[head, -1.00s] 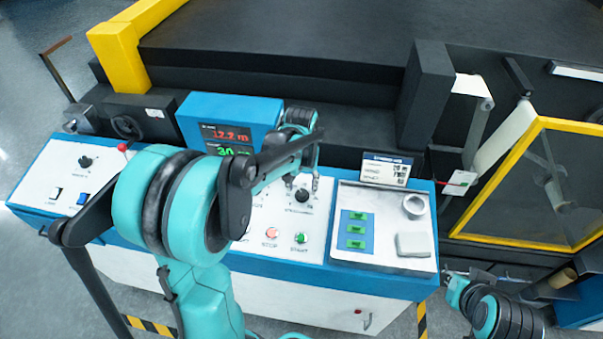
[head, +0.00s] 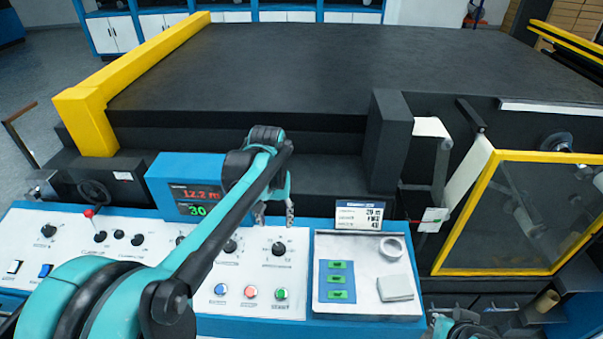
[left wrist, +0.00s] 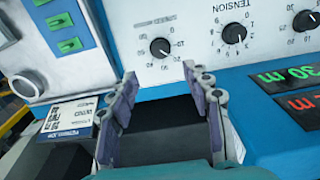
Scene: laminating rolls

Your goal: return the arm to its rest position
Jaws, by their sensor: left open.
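My left arm (head: 215,240) comes in from the lower left of the head view and reaches across the control panel. Its gripper (head: 275,215) hangs above the panel near the speed knob, open and empty.
The control panel (head: 120,260) carries knobs, buttons and a display box (head: 188,190). A yellow-framed guard (head: 470,200) stands at the right.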

